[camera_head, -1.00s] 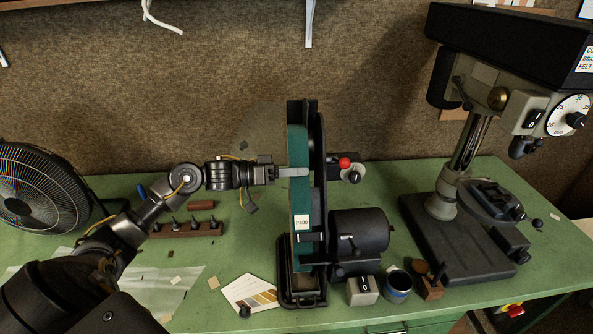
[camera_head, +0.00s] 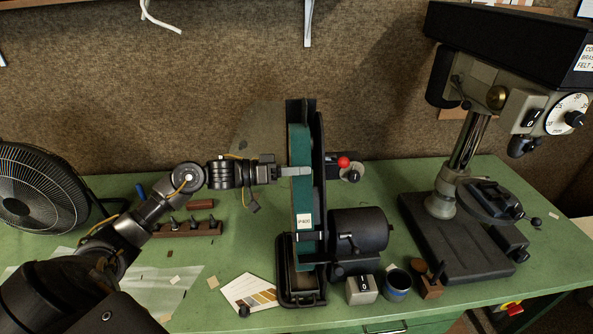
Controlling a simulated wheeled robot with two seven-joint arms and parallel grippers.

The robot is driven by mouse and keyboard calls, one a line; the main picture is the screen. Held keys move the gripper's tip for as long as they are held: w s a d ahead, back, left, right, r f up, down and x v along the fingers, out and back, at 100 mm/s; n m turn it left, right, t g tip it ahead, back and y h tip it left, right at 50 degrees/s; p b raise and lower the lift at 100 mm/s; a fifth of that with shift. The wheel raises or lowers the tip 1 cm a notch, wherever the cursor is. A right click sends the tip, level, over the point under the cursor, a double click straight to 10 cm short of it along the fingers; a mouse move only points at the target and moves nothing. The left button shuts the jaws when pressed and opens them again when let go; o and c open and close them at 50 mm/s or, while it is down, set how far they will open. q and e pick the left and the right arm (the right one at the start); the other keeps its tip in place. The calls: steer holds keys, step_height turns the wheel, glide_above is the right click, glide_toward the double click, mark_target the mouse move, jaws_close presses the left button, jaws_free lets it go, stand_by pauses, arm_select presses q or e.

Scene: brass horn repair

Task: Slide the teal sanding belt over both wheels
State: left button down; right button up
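The teal sanding belt (camera_head: 302,204) stands upright as a tall loop along the left side of the black belt sander (camera_head: 318,140), with a white label on its lower part. It overlaps the sander's narrow upright frame. The two wheels are mostly hidden, so I cannot tell how far the belt sits over each. My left gripper (camera_head: 295,171) reaches in from the left at mid-height. Its grey fingers lie across the belt's face and appear shut on it. My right gripper is not in view.
A red-knobbed lever (camera_head: 343,162) and a black motor (camera_head: 360,232) are right of the belt. A switch box (camera_head: 362,289) and blue-banded cup (camera_head: 397,285) stand in front. The drill press (camera_head: 455,230) fills the right; a fan (camera_head: 40,190) stands left.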

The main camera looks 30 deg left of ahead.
arm_select(q)
steer(key=shift+w+d, duration=0.3)
steer(key=shift+d, duration=0.15)
steer(key=c, duration=1.6)
jaws_free()
steer(key=shift+o, duration=0.2)
steer(key=shift+a, duration=0.1)
steer(key=v, duration=0.7)
steer(key=shift+s, duration=0.1)
